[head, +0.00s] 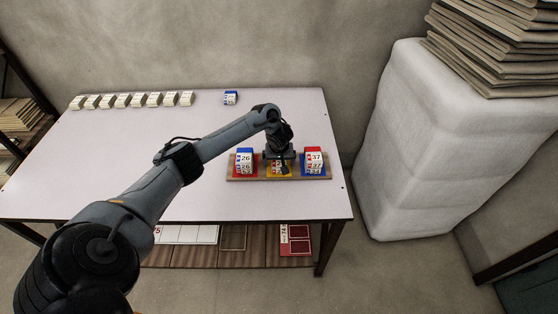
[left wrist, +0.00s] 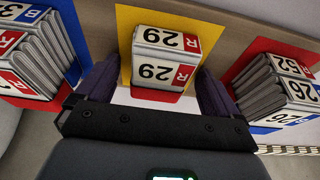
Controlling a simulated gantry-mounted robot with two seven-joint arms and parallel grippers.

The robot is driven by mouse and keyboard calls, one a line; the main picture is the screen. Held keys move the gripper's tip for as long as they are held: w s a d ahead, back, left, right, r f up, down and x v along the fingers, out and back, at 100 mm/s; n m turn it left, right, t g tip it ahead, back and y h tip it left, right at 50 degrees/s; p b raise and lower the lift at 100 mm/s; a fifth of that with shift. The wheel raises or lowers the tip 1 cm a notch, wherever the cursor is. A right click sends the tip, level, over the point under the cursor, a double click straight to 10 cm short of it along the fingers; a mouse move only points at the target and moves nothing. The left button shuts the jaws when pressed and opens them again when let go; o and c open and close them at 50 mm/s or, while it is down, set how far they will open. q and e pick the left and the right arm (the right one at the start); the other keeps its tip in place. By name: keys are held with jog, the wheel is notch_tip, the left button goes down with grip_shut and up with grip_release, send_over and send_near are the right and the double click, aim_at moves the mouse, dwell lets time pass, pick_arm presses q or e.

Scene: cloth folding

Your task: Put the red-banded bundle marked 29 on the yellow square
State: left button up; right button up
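The red-banded bundle marked 29 (left wrist: 165,58) stands on the yellow square (left wrist: 124,38) in the left wrist view. In the head view, my left gripper (head: 279,163) is over the middle of the board and mostly hides this bundle. In the left wrist view, the fingers of my left gripper (left wrist: 155,84) are spread to either side of the bundle. A gap shows between the left-hand finger and the bundle; the other finger is very close to it, and contact there is unclear. My right gripper is not in view.
The board (head: 233,177) also bears a blue-banded bundle marked 26 (head: 245,160) on red and a red-banded bundle marked 37 (head: 314,160) on blue. Another blue-marked bundle (head: 231,98) and several pale bundles (head: 138,100) line the table's back edge. The table's middle is clear.

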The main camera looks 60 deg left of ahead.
pick_arm(q)
jog(key=shift+r, duration=0.1)
jog(key=shift+r, duration=0.4)
jog(key=p+v, duration=0.8)
jog(key=v, duration=0.2)
jog(key=d+f+m, duration=0.2)
jog(key=d, duration=0.4)
jog(key=d+f+m+t, duration=0.1)
jog(key=d+f+m, duration=0.1)
jog(key=d, duration=0.4)
jog(key=w+d+f+m+t+h, duration=0.1)
jog(key=d+f+m, duration=0.1)
jog(key=d, duration=0.4)
jog(key=shift+f+m+p, duration=0.2)
jog(key=shift+m+p, duration=0.2)
jog(key=shift+m, duration=0.1)
jog(key=s+d+m+t+h, duration=0.15)
jog(key=s+d+m, duration=0.25)
jog(key=d, duration=0.7)
jog(key=s+d+r+m+g, duration=0.1)
jog(key=s+d+r, duration=0.2)
jog(key=s, duration=0.6)
jog(key=s+d+r+m, duration=0.2)
jog(key=s+r, duration=0.2)
jog(key=s, duration=0.6)
jog(key=shift+d+g+h, duration=0.35)
jog(key=shift+d, duration=0.05)
